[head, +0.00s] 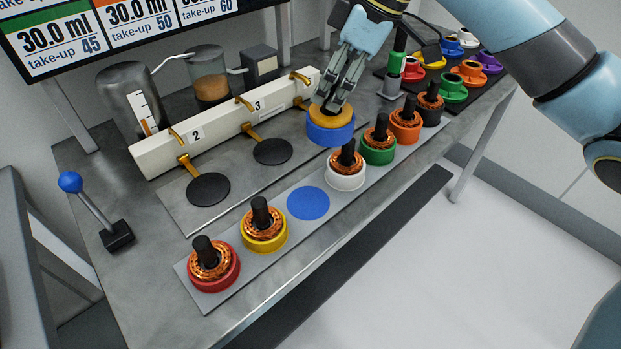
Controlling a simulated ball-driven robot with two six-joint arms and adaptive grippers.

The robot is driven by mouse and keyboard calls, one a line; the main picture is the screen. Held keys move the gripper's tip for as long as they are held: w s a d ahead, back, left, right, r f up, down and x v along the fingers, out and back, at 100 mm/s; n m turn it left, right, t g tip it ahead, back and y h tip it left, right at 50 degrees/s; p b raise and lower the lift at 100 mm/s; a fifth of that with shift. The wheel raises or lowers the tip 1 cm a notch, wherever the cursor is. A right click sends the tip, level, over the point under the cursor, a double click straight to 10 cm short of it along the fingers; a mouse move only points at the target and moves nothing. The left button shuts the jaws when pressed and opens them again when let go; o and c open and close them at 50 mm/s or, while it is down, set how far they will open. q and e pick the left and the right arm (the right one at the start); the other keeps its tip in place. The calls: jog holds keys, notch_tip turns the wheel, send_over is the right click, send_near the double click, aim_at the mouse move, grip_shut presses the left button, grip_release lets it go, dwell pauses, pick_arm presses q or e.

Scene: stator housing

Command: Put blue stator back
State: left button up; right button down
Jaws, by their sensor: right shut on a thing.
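The blue stator (331,131) has a blue ring-shaped base and an amber top. My right gripper (335,106) reaches down from the upper right and is shut on its top. The stator is over the fixture plate's right end, near the third station; I cannot tell whether it touches the plate. A flat blue disc mark (308,203) lies bare on the grey strip (222,297), between the yellow stator (264,229) and the white stator (346,170). My left gripper is not in view.
Red (213,267), green (379,146), orange (404,126) and black (430,106) stators stand along the strip. Black round pads (208,189) lie before the white numbered bar (225,122). A blue-knobbed lever (70,182) stands left. Coloured cups (453,87) are at the upper right.

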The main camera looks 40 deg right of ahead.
jog(key=s+f+n+p, duration=0.2)
jog(key=s+f, duration=0.1)
jog(key=s, duration=0.8)
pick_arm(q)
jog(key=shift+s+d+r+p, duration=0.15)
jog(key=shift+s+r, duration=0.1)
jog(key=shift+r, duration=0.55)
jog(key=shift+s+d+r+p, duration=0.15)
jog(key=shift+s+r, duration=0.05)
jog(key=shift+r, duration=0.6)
pick_arm(e)
jog(key=shift+y, duration=0.3)
jog(key=shift+w+a+f, duration=0.9)
jog(key=shift+w+f, duration=0.8)
jog(key=shift+f, duration=0.15)
jog(key=shift+w+a+f, duration=0.85)
jog(key=shift+w+f, duration=0.9)
jog(key=shift+f, duration=0.15)
jog(key=shift+w+a+f, duration=0.9)
jog(key=shift+w+f, duration=0.8)
jog(key=shift+f, duration=0.15)
jog(key=shift+f, duration=0.1)
jog(key=c, duration=1.1)
grip_release()
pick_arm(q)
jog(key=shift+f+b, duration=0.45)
pick_arm(e)
jog(key=v, duration=1.2)
